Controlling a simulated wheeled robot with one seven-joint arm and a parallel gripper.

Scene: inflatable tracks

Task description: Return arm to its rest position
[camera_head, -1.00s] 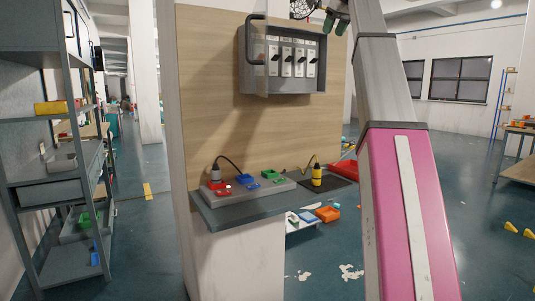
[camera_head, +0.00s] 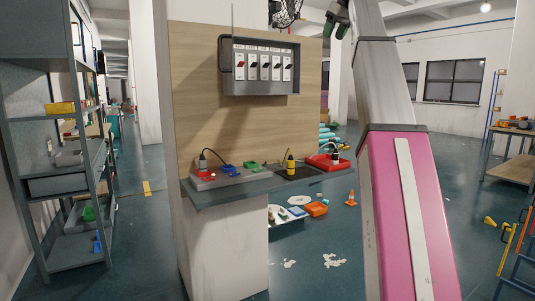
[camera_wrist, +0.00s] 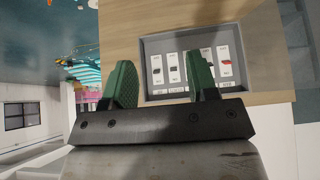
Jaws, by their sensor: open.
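My arm, with a pink lower link and a grey upper link, rises through the right half of the head view. In the wrist view my gripper (camera_wrist: 160,85) has two green fingers, spread apart with nothing between them. Only a small green part of it shows at the top edge of the head view. A grey switch box (camera_head: 262,88) with a dark handle hangs on the wooden panel (camera_head: 200,120), left of my arm. The box also shows in the wrist view (camera_wrist: 235,85), beyond the fingers and apart from them.
A grey shelf (camera_head: 230,187) below the panel carries plugs, small coloured parts and a red tray (camera_head: 328,160). A metal rack (camera_head: 70,184) stands at the left. An orange cone (camera_head: 351,198) and bins are on the floor behind. A yellow-and-red frame (camera_head: 510,248) stands at the lower right.

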